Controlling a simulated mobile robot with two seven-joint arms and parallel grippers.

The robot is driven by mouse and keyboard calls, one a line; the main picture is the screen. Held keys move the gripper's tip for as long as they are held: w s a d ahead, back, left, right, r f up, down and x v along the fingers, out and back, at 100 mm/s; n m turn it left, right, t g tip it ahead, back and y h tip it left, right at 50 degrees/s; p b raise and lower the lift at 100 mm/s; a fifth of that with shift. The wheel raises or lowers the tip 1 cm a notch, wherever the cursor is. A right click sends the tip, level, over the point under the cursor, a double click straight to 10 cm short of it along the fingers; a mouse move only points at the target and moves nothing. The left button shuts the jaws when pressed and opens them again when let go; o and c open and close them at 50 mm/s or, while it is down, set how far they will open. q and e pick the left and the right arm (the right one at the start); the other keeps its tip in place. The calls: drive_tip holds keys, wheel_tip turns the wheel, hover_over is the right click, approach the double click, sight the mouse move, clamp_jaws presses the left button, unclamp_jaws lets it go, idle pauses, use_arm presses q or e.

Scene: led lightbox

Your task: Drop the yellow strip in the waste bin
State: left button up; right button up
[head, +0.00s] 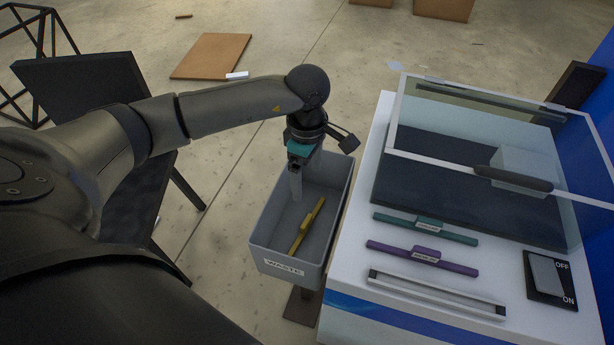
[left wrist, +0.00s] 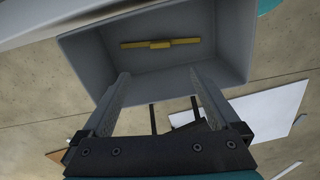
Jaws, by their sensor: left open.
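The yellow strip (head: 306,226) lies inside the grey waste bin (head: 272,240), on its floor, in the head view. It also shows in the left wrist view (left wrist: 160,43), lying across the bin floor (left wrist: 190,66). My left gripper (head: 296,186) points down over the bin's far part, above the strip and apart from it. In the left wrist view its two fingers (left wrist: 158,88) are spread wide with nothing between them. My right gripper is in neither view.
A white lightbox table (head: 350,290) stands right of the bin. It holds a teal strip (head: 425,229), a purple strip (head: 422,258), an empty slot frame (head: 437,294), an on/off switch (head: 548,277) and a raised glass lid (head: 480,110). A dark panel (head: 85,80) stands left.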

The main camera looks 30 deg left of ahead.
use_arm(q)
wheel_tip(320, 180, up, 14)
drive_tip(key=p, duration=0.2)
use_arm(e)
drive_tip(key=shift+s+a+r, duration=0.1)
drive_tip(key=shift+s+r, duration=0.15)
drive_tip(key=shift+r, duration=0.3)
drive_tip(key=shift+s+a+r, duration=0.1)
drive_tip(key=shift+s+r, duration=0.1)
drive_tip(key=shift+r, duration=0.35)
use_arm(q)
drive_tip(key=shift+s+f, duration=0.1)
